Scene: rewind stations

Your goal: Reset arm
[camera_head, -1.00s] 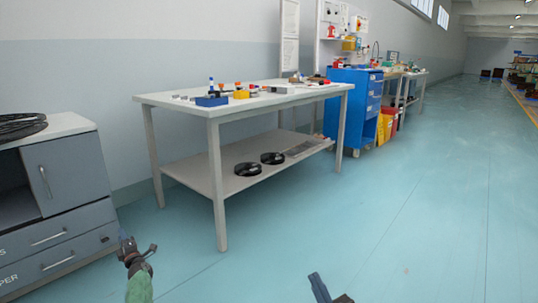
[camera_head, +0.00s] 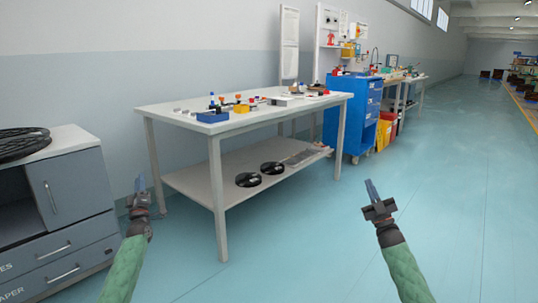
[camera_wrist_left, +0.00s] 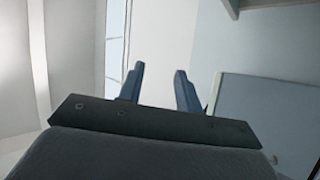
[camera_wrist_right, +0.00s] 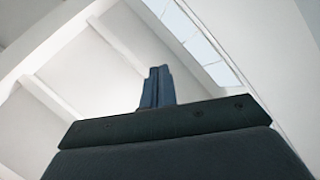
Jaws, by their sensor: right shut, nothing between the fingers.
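My left gripper (camera_head: 140,184) is raised in front of the grey cabinet and the workbench's left legs, pointing up. In the left wrist view its two blue fingers (camera_wrist_left: 159,85) stand apart with nothing between them. My right gripper (camera_head: 371,189) is raised over open floor to the right of the workbench, pointing up. In the right wrist view its fingers (camera_wrist_right: 157,86) are together with nothing held. Both forearms have green sleeves.
A workbench (camera_head: 170,107) holds small parts and a blue bin (camera_head: 212,117); black reels (camera_head: 248,180) lie on its lower shelf. A grey cabinet (camera_head: 75,190) stands at left with a black coil (camera_head: 20,143) on top. A blue tool cart (camera_head: 350,112) stands behind. Floor at right is clear.

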